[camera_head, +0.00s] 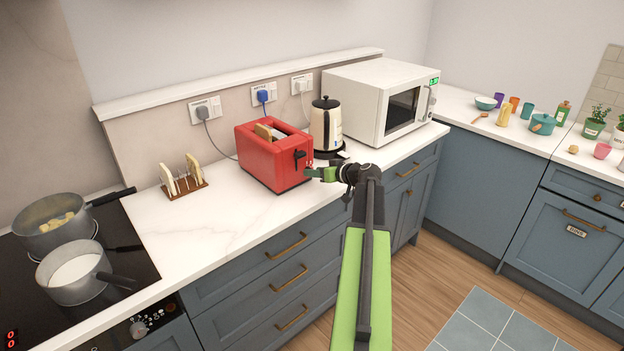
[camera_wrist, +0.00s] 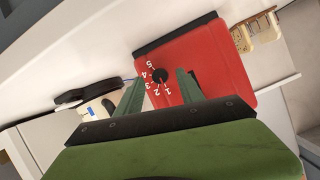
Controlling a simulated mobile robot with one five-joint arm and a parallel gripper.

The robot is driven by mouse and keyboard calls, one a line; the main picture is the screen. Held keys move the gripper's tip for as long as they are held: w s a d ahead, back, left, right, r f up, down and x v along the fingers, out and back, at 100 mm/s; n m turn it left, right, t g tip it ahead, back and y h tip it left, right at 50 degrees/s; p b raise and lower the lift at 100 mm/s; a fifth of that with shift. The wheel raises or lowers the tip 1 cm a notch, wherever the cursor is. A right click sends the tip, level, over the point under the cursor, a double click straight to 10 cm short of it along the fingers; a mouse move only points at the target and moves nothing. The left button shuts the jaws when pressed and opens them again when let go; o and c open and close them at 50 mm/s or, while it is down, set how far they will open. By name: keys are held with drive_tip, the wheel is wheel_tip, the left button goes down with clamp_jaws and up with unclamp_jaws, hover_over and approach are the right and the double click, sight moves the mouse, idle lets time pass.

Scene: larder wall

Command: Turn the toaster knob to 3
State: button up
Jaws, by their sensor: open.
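The red toaster (camera_head: 262,160) stands on the white counter with a slice of bread in its top and a black lever on its end. In the wrist view the toaster's red end panel (camera_wrist: 212,60) carries a small dark round knob (camera_wrist: 160,75) ringed by white numbers 1 to 5. I cannot tell which number its pointer marks. My gripper (camera_head: 309,172) is at the toaster's right end, beside the knob panel. In the wrist view its two green fingers (camera_wrist: 161,84) are open, one on each side of the knob, with nothing clearly held.
A cream kettle (camera_head: 326,126) on its black base stands close behind the gripper, with the white microwave (camera_head: 365,100) beyond. A toast rack (camera_head: 183,178) is left of the toaster. Pans (camera_head: 75,272) sit on the hob. The counter before the toaster is clear.

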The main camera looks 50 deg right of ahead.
drive_tip(key=shift+w+f, duration=0.25)
drive_tip(key=shift+w, duration=0.35)
drive_tip(key=shift+c, duration=0.2)
